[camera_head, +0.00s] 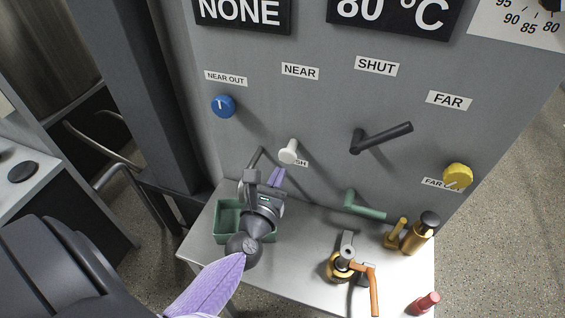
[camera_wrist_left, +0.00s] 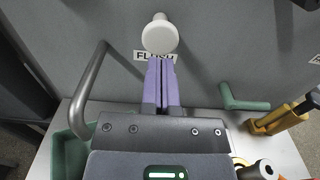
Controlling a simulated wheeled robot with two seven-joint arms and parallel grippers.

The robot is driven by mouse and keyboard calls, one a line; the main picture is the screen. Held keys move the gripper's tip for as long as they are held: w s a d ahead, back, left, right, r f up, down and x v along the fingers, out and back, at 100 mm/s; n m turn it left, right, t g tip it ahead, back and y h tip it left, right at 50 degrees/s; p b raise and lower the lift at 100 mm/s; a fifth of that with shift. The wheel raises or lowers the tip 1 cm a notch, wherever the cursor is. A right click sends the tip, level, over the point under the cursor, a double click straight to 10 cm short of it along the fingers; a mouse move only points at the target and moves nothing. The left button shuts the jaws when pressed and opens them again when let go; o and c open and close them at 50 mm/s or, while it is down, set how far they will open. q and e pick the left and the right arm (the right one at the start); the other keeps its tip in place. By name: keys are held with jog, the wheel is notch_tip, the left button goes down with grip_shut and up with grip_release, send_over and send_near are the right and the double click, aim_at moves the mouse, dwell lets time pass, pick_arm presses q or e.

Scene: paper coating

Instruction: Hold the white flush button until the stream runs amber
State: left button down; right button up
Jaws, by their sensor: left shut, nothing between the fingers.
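The white flush button (camera_head: 289,151) sticks out of the grey panel, beside a partly hidden label. In the left wrist view the button (camera_wrist_left: 160,37) is round, just above the fingertips, with the FLUSH label (camera_wrist_left: 146,56) behind them. My left gripper (camera_head: 279,172) is shut and empty, its purple fingers pointing at the panel just below the button. In the wrist view the fingertips (camera_wrist_left: 161,60) appear just below the button; contact cannot be told. A bent grey pipe (camera_wrist_left: 88,85) comes from the panel above a green tray (camera_wrist_left: 60,150). No stream is visible. My right gripper is not in view.
The panel has a blue knob (camera_head: 223,106), a black lever (camera_head: 385,137) and a yellow knob (camera_head: 458,175). Signs read NONE (camera_head: 241,13) and 80 °C (camera_head: 393,15).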

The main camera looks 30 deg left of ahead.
aim_at(286, 157)
pick_arm(q)
jog(key=shift+x, duration=1.55)
jog(key=shift+w, duration=0.1)
jog(key=shift+w, duration=0.35)
jog(key=shift+w+a+b, duration=0.15)
jog(key=shift+w+b, duration=0.15)
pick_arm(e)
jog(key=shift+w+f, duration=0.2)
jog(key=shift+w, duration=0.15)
pick_arm(q)
jog(key=shift+r, duration=0.2)
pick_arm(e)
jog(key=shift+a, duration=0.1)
